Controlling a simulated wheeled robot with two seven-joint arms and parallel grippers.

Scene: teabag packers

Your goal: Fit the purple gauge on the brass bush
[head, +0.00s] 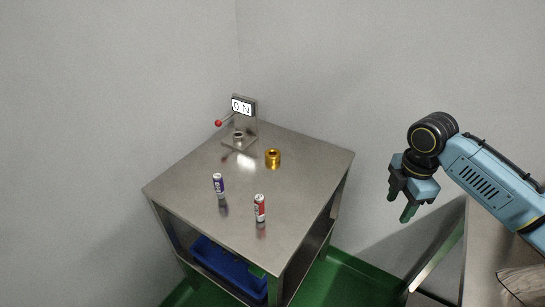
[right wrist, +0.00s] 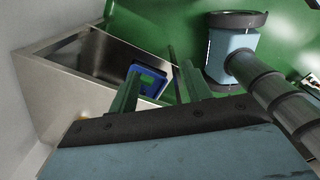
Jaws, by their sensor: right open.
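The brass bush (head: 273,158) is a short gold ring, standing apart from the gauge, further back and to the right. My right gripper (head: 401,205) is open and empty, in the air right of the table, well away from both. Its two green fingers (right wrist: 160,92) show spread in the right wrist view, with nothing between them. My left gripper is not in view.
A red gauge-like cylinder (head: 260,207) stands near the table's front. A device with a display (head: 243,106) and a red-knobbed lever (head: 219,123) is at the back. A blue bin (head: 228,266) sits on the lower shelf. Another surface (head: 480,262) is at the right.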

